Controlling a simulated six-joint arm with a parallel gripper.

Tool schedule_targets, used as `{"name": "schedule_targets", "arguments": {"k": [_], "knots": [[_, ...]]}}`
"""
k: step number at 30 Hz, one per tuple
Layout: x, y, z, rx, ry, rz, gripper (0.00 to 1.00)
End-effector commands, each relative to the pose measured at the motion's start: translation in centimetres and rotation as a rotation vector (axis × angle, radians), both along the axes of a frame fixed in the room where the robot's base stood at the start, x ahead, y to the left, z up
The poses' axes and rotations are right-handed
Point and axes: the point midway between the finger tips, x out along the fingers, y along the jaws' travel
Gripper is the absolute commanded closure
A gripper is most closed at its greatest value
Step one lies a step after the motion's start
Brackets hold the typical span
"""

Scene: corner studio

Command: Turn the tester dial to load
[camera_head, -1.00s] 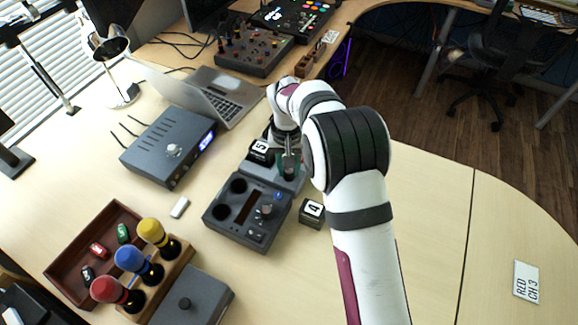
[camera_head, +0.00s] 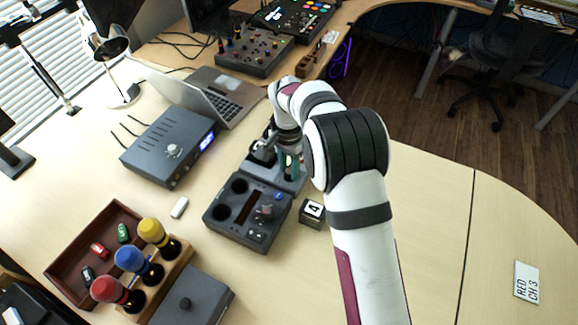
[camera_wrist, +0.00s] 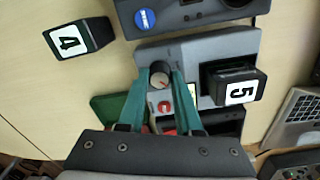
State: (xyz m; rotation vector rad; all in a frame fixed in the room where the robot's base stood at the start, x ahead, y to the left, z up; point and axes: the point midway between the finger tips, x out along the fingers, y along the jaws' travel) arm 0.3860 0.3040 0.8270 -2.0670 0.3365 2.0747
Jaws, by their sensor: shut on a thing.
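The grey tester (camera_wrist: 205,50) fills the middle of the wrist view and shows partly beneath my gripper in the head view. Its black round dial (camera_wrist: 160,76), with a light and red face, lies between the two teal fingertips. My gripper (camera_wrist: 162,74) is shut on this dial, one finger on each side. A small red knob (camera_wrist: 163,104) is on the tester between the fingers. My wrist hides much of the tester in the head view, where the teal fingers (camera_head: 289,163) point down.
A dark device with a blue round label (camera_head: 248,211) stands in front of the tester. A block marked 4 (camera_head: 312,213) lies beside it. A laptop (camera_head: 222,95) and a grey box with a display (camera_head: 170,148) stand to the left. The table at right is mostly clear.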

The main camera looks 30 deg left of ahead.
Motion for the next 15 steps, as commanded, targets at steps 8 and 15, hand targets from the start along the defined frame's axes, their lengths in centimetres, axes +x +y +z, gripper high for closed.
{"name": "schedule_targets", "arguments": {"k": [8, 15], "knots": [[-0.01, -0.02, 0.05, 0.0, 0.0, -0.033, 1.0], [0.02, -0.03, 0.05, 0.0, 0.0, -0.033, 1.0]]}}
